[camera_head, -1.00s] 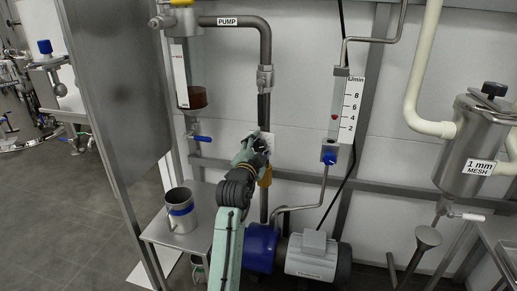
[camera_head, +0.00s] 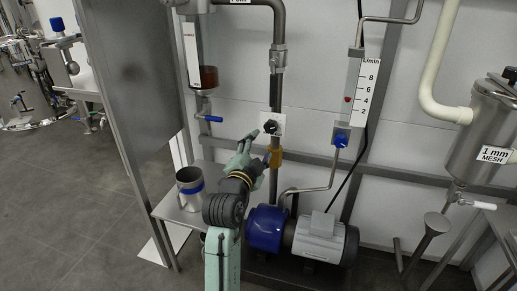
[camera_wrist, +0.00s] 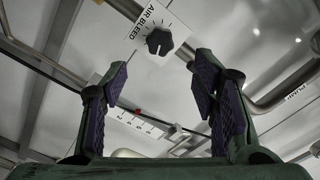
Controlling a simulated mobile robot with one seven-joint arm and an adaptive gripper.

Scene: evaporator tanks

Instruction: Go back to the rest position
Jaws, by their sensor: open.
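My gripper (camera_head: 262,144) is open and empty in front of the pump pipework, a little below and left of a black knob (camera_head: 271,127) on a white plate. In the wrist view its two purple-padded fingers (camera_wrist: 162,95) stand wide apart with nothing between them. The knob also shows in the wrist view (camera_wrist: 159,41), beyond the fingertips, on a plate marked AIR BLEED. The gripper and knob are apart. My green arm reaches up from the bottom middle of the head view.
A blue and grey pump motor (camera_head: 318,238) stands right of my arm. A steel cup with a blue band (camera_head: 189,187) stands on a shelf to the left. Open floor (camera_head: 85,215) lies left.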

